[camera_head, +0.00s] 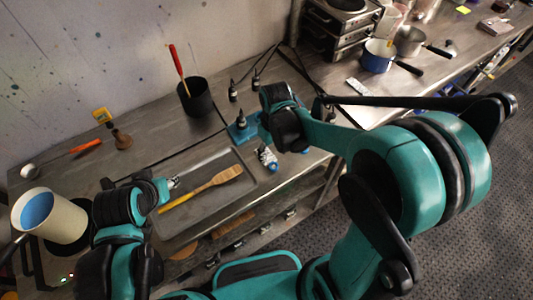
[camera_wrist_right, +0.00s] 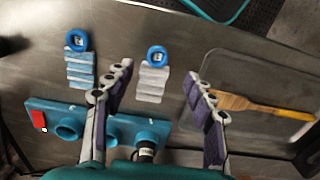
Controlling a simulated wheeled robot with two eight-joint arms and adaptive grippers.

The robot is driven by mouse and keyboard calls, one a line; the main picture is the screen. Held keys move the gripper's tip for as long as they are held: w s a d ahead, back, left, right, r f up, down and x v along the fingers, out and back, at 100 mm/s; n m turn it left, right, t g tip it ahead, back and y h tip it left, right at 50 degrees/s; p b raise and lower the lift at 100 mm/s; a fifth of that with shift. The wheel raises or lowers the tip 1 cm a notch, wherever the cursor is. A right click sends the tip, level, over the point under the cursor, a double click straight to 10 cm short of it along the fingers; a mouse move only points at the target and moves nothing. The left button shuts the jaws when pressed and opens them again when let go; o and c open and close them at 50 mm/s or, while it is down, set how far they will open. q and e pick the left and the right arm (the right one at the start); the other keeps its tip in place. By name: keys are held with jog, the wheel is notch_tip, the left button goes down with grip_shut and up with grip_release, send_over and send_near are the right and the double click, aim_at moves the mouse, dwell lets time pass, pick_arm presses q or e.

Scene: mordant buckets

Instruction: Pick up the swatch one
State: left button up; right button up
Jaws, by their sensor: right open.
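Two swatches of stacked strips with blue ring tags lie on the metal table in the right wrist view. One is pale grey-white (camera_wrist_right: 153,82); the other is light blue (camera_wrist_right: 80,70), to its left. I cannot read which is swatch one. My right gripper (camera_wrist_right: 157,78) is open, its fingers on either side of the grey-white swatch, with nothing gripped. In the head view my right gripper (camera_head: 267,153) is small and partly covered by its wrist beside the teal block. My left gripper (camera_head: 172,183) is over the tray's left side, its jaws too small to judge.
A teal block with round sockets (camera_wrist_right: 122,130) lies close to the swatches. A tray (camera_head: 243,187) holds a wooden spatula (camera_head: 205,187). A black cup (camera_head: 196,97) with a red-handled tool stands behind. A white bucket (camera_head: 60,222) with blue contents is at far left.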

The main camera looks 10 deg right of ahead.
aim_at(273, 165)
notch_tip(273, 165, down, 2)
jog(key=shift+a+b, duration=0.15)
jog(key=shift+b, duration=0.15)
jog(key=f, duration=0.1)
jog(key=f+b, duration=0.1)
jog(key=f, duration=0.1)
jog(key=f+b, duration=0.1)
jog(key=f, duration=0.1)
jog(key=shift+w+d, duration=0.25)
jog(key=shift+w, duration=0.05)
jog(key=shift+r, duration=0.1)
jog(key=c, duration=1)
